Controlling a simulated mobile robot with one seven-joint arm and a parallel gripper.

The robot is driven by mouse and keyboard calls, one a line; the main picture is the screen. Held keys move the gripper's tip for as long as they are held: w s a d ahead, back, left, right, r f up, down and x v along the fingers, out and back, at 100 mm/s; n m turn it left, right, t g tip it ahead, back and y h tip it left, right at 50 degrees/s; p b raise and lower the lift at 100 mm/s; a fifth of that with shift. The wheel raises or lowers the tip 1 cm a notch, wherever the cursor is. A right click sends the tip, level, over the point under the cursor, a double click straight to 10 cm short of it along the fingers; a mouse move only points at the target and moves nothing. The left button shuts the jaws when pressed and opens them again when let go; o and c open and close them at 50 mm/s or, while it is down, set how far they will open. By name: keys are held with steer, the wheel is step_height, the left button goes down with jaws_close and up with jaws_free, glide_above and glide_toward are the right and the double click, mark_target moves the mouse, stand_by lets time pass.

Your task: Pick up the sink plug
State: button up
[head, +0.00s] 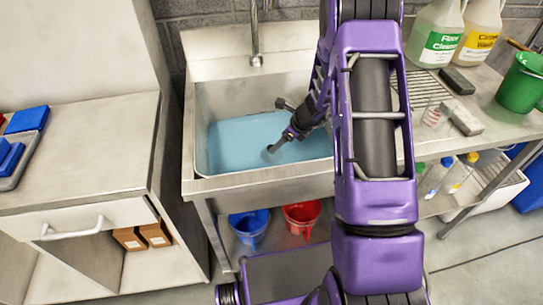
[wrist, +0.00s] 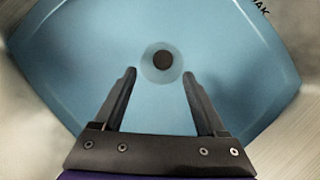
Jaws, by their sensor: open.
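The sink plug (wrist: 162,60) is a small dark round piece with a paler ring around it, in the middle of the blue-filled sink bottom. My gripper (wrist: 160,75) is open in the wrist view, one finger on each side below the plug, with nothing between them. The plug lies just past the fingertips in that picture; the height gap is hard to tell. In the head view my gripper (head: 272,149) points down into the sink basin (head: 205,110), low over the blue area (head: 235,143). My arm hides the basin's right part.
A tap (head: 256,45) stands at the basin's back. The drainboard at right holds jugs (head: 437,35), a dark block (head: 457,81), a grey-white block (head: 466,122) and a green bucket (head: 521,85). A counter (head: 80,150) stands at left.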

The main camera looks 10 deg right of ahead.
mark_target(271, 147)
steer(key=shift+w+b+x, duration=0.15)
steer(key=shift+b+x, duration=0.1)
steer(key=shift+x, duration=1.5)
steer(key=shift+w+b+x, duration=0.15)
steer(key=shift+b+x, duration=0.05)
steer(key=shift+x, duration=1.6)
steer(key=shift+r, duration=0.15)
steer(key=shift+c, duration=0.3)
jaws_close()
